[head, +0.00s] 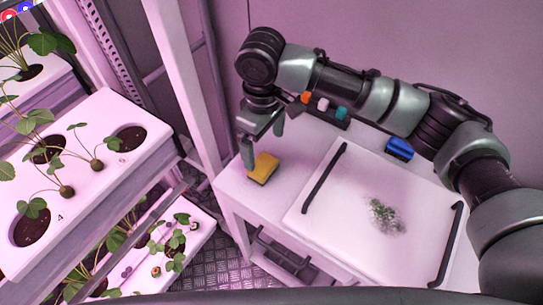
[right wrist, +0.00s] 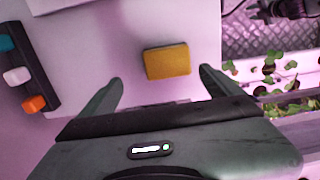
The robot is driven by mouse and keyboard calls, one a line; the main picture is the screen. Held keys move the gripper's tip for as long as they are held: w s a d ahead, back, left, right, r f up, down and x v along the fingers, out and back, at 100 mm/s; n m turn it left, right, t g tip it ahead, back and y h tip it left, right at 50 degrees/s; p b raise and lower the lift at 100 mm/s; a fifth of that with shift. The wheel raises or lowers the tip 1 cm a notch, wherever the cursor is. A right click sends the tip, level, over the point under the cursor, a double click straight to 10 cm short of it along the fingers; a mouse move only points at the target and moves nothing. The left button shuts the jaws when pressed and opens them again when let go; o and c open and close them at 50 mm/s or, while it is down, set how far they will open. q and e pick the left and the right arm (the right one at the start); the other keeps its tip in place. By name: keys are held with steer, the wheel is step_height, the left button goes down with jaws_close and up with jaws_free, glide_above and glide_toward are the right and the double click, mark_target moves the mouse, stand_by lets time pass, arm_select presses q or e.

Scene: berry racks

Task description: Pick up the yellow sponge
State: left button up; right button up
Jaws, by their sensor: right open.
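The yellow sponge (head: 263,168) lies flat near the left corner of the white table in the head view, with a dark underside showing at its edge. In the right wrist view the sponge (right wrist: 167,62) lies beyond and between the two fingertips, apart from them. My right gripper (head: 262,145) is open and empty, above and close to the sponge; its spread fingers also show in the right wrist view (right wrist: 160,78). My left gripper is not in view.
A dark holder with orange, white and teal blocks (head: 323,107) and a blue item (head: 399,148) are behind. Plant racks (head: 100,120) with a white post stand left.

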mark_target(263, 165)
steer(key=f, duration=0.1)
steer(key=s+f+p, duration=0.1)
steer(key=f, duration=0.1)
steer(key=shift+s+a+f, duration=0.25)
steer(key=shift+a+f, duration=0.05)
steer(key=shift+f, duration=0.1)
step_height(263, 165, down, 3)
steer(key=shift+w+d+r+p, duration=0.1)
steer(key=shift+r+p, duration=0.1)
steer(key=shift+p, duration=0.25)
steer(key=shift+f, duration=0.25)
steer(key=c, duration=1.4)
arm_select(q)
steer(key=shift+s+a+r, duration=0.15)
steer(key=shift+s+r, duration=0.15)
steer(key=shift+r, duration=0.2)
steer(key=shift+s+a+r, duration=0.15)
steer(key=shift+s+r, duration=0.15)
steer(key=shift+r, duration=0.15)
